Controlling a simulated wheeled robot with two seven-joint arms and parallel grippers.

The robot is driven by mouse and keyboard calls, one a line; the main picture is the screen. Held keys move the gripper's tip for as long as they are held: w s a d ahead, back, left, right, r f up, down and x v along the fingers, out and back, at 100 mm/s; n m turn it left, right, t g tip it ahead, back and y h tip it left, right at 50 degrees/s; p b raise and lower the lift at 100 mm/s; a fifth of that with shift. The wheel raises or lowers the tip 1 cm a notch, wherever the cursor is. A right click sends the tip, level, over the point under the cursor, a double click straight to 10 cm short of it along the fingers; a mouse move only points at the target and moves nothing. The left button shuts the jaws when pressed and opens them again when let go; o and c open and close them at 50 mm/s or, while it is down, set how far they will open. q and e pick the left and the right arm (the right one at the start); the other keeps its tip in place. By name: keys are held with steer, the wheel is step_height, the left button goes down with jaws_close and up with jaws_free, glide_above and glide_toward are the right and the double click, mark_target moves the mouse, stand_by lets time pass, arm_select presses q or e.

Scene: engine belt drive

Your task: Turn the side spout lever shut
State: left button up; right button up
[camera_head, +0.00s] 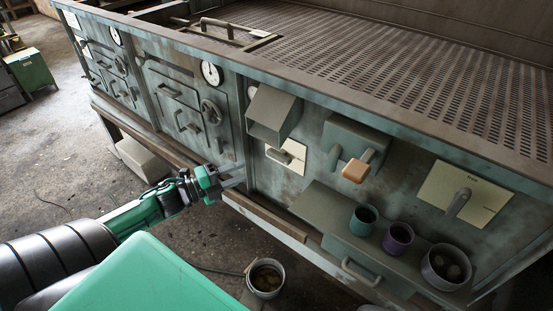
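A grey-green machine (300,190) has a square open-mouthed spout (273,114) on its front. Below the spout is a pale plate (296,152) with a small grey handle (278,156). To the right, a housing bears a lever with an orange-tan grip (355,171) that sticks outward. Farther right, a grey lever (458,202) sits on a labelled cream plate. I cannot tell which of these is the side spout lever. My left gripper (238,177) is left of and below the spout, close to the machine front; its fingers look apart and empty. My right gripper is out of view.
A ledge holds a teal cup (363,220), a purple cup (398,238) and a grey pot (446,267). A drawer with a handle (360,272) is below. A bucket (265,278) stands on the floor. Doors with a handwheel (211,112) are to the left.

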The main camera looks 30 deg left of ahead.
mark_target(276, 158)
arm_select(q)
steer(key=p+x, duration=0.1)
steer(key=x, duration=0.9)
steer(key=shift+w, duration=0.1)
steer(key=shift+w+d, duration=0.3)
steer(key=shift+w, duration=0.35)
steer(key=shift+w+d, duration=0.2)
steer(key=shift+w, duration=0.1)
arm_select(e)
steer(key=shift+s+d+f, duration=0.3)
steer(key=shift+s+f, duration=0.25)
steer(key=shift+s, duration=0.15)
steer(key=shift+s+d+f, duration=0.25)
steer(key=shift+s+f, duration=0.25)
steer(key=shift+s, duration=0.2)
arm_select(q)
jaws_close()
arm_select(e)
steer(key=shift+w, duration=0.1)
